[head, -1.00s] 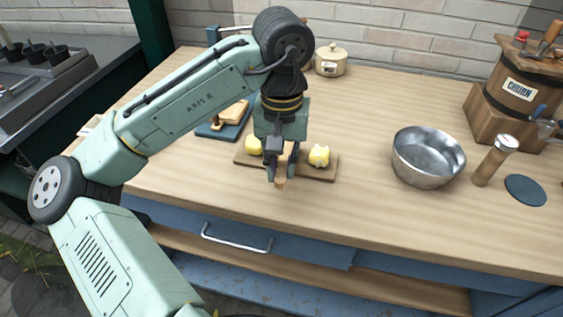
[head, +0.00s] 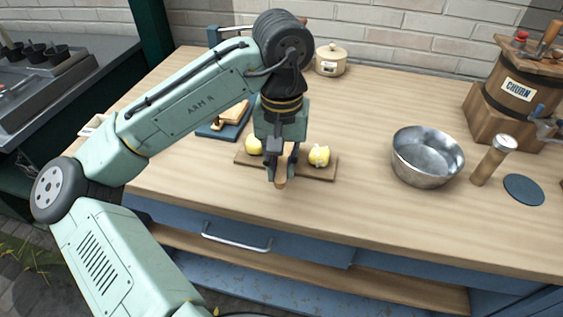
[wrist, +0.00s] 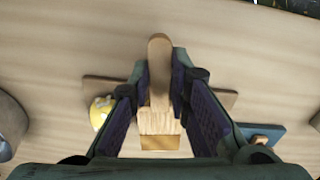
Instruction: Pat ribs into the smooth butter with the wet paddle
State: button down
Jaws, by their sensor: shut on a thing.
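My gripper (head: 281,175) is shut on a wooden paddle (wrist: 158,65) above the front edge of a brown board (head: 328,173). The paddle's rounded end sticks out past the fingers towards the table's front. Its wider, flat wooden part shows between the fingers in the wrist view. Two yellow butter pieces sit on the board.
A wooden churn (head: 519,93) is at far right. A blue tray (head: 222,132) with wooden pieces and a cream pot (head: 331,60) lie behind.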

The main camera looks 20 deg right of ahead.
dwell(0.3)
notch_tip(320, 180, up, 2)
jog(key=p, duration=0.2)
jog(key=shift+r+p, duration=0.25)
jog(key=shift+p, duration=0.15)
jog(key=shift+r, duration=2.2)
